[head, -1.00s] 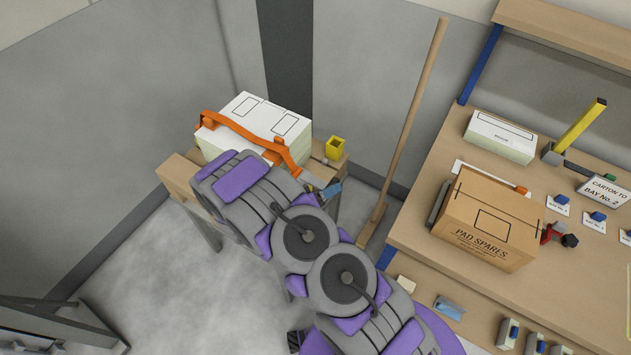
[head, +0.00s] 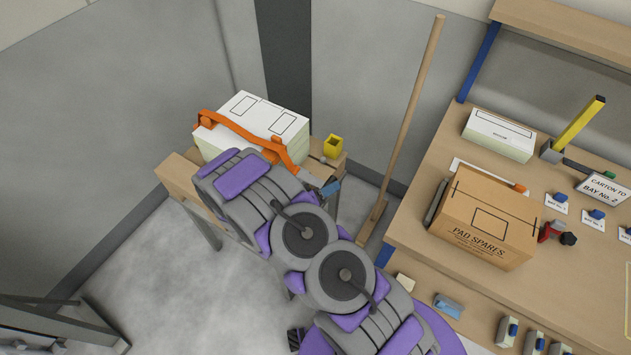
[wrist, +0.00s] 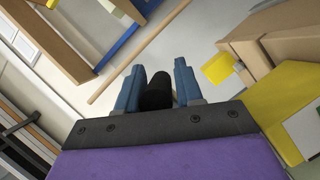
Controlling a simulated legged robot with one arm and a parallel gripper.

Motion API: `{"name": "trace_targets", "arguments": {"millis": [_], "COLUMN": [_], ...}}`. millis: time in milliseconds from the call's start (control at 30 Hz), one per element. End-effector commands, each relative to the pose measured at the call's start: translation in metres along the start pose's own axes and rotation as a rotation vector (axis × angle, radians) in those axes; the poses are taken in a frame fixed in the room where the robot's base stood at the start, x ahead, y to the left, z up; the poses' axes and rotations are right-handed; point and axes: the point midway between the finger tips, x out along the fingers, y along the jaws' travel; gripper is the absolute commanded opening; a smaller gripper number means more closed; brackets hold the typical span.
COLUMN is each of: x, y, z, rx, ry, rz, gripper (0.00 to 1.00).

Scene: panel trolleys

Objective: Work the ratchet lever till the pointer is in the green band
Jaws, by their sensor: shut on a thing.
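A white carton (head: 262,122) sits on a small wooden stand (head: 180,172), with an orange strap (head: 232,124) across it. The strap runs down its right side toward my gripper (head: 328,185), mostly hidden by my arm. In the wrist view, my gripper (wrist: 158,92) has its two blue fingers on either side of a dark round grip (wrist: 157,93), which I take for the ratchet lever's handle. The rest of the lever is hidden. I cannot make out a pointer or green band in either view.
A yellow open-topped block (head: 334,146) stands on the stand beside the carton. A broom (head: 408,120) leans between stand and workbench. The workbench (head: 410,232) at right holds a brown carton (head: 487,220), a white box (head: 499,136) and a yellow-handled tool (head: 580,124).

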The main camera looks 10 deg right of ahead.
Motion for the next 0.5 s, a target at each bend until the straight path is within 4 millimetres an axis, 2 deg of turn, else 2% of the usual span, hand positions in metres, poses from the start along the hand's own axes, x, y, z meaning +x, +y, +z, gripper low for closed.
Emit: {"name": "trace_targets", "arguments": {"millis": [300, 500], "x": [-0.005, -0.005], "y": [0.017, 0.018], "z": [-0.013, -0.014], "rx": [-0.174, -0.202], "ry": [0.001, 0.001], "rz": [0.074, 0.087], "gripper": [0.0, 0.0]}}
